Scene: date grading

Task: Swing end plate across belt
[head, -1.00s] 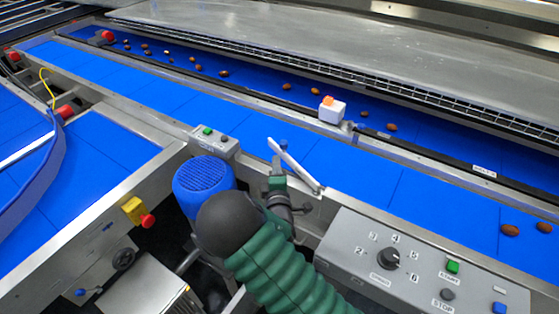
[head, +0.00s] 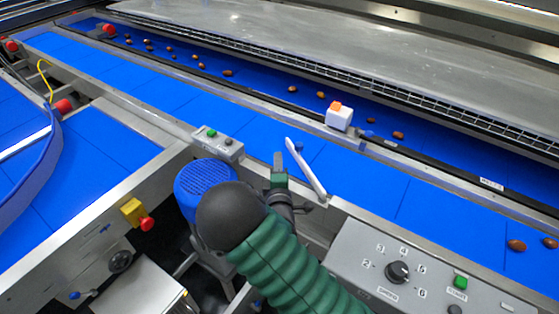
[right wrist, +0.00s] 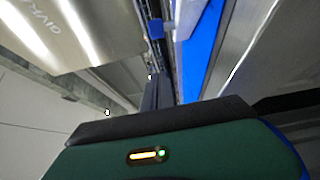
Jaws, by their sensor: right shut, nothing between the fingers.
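The end plate (head: 307,170) is a thin white bar at the near edge of the long blue belt (head: 245,120). Its near end is by the frame rail; its far end stands out over the belt at a slant. A small blue knob (head: 298,146) is by its far part. A blue knob (right wrist: 155,28) also shows in the right wrist view. My right gripper (head: 279,158) is shut and empty, just left of the plate, with a narrow gap between them in the head view. Its dark fingers (right wrist: 158,92) show in the right wrist view. My left gripper is not in view.
A control panel (head: 350,245) with a dial stands at the right, a small button box (head: 218,142) and blue motor (head: 204,183) at the left. A white block (head: 339,119) sits on the divider rail. Several dates (head: 398,135) lie on the far lane.

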